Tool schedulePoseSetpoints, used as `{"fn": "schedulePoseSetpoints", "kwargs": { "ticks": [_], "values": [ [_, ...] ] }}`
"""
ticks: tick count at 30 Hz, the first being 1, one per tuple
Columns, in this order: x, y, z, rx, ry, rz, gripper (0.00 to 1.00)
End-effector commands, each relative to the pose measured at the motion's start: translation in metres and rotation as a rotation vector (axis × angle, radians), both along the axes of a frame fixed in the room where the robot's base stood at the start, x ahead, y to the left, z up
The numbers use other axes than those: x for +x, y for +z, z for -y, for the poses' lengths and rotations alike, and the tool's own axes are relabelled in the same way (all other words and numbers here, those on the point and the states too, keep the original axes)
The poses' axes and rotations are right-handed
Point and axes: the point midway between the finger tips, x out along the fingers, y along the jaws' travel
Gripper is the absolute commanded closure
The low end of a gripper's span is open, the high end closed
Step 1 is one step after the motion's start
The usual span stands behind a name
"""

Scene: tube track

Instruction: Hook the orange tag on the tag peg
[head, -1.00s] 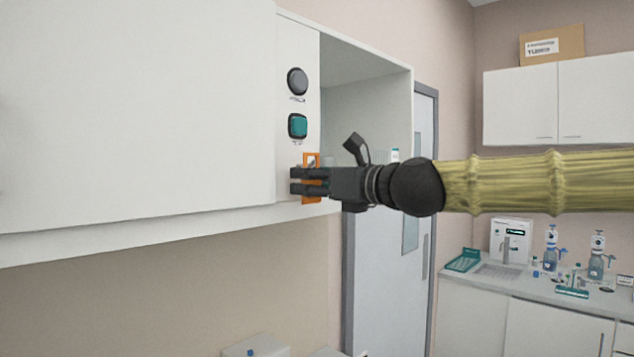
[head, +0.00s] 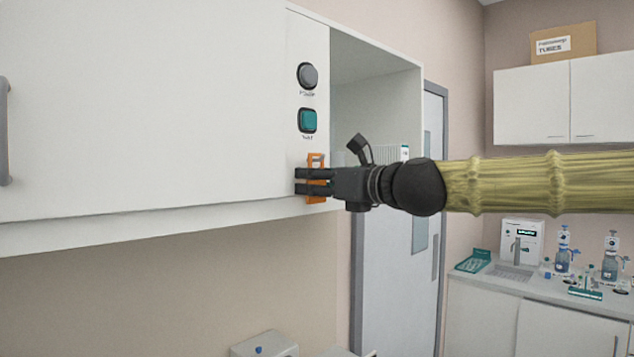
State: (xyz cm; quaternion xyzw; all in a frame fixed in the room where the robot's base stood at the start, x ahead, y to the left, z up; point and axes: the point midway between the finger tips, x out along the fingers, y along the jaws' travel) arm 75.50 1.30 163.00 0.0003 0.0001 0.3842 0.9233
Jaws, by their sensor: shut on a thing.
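The orange tag (head: 316,159) is a flat orange piece with an opening near its top. It stands upright in front of the narrow white panel on the cabinet's front, below the teal button. My gripper (head: 304,182) is shut on the tag, with its two dark fingers pointing left across it. The tag's top shows above the fingers and a small part shows below them. The tag peg cannot be made out; the tag and fingers cover that part of the panel. I cannot tell whether the tag touches the panel.
The panel carries a round dark button (head: 308,75) and a square teal button (head: 307,120) above the tag. A large white door (head: 140,110) lies left of it, with an open cabinet bay (head: 375,100) to the right. A counter with bottles (head: 562,255) is far right.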

Motion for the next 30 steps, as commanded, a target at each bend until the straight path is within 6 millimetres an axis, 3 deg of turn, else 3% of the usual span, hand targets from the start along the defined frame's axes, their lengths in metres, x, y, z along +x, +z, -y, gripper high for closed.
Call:
{"fn": "schedulePoseSetpoints", "kwargs": {
  "ticks": [5, 6, 10, 23, 30],
  "values": [
    [0.000, 0.000, 0.000, 0.000, 0.000, 0.000, 0.73],
    [0.000, 0.000, 0.000, 0.000, 0.000, 0.000, 0.53],
    [0.000, 0.000, 0.000, 0.000, 0.000, 0.000, 0.32],
    [-0.004, 0.000, 0.004, 0.000, 0.000, 0.001, 0.32],
    [-0.028, 0.002, 0.029, 0.002, -0.001, 0.002, 0.32]
  ]
}}
